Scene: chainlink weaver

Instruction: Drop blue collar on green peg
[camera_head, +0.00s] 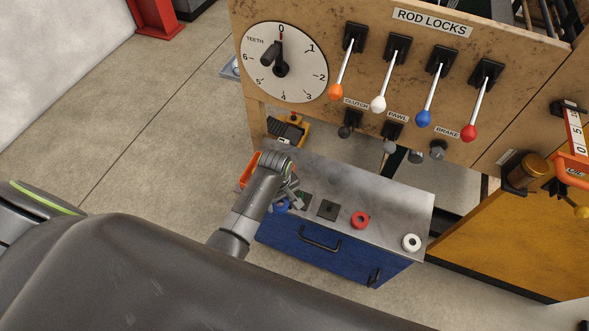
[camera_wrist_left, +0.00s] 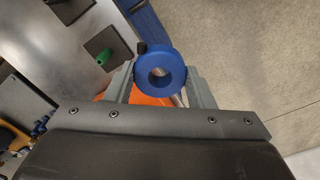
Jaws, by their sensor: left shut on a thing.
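My left gripper (camera_head: 288,200) is shut on the blue collar (camera_head: 282,207), above the left end of the metal-topped blue cabinet. In the left wrist view the blue collar (camera_wrist_left: 176,66) sits between both fingers, its hole facing the camera and a small black knob on its rim. The green peg (camera_wrist_left: 104,58) stands on a dark square plate, up and left of the collar and apart from it. In the head view the peg is small and partly hidden beside the gripper. My right gripper is not in view.
A red collar (camera_head: 360,220) and a white collar (camera_head: 411,242) rest on the cabinet top (camera_head: 385,196). An empty-looking dark plate (camera_head: 327,209) lies between. An orange bin (camera_head: 249,171) is by my left gripper. A lever panel (camera_head: 330,40) rises behind.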

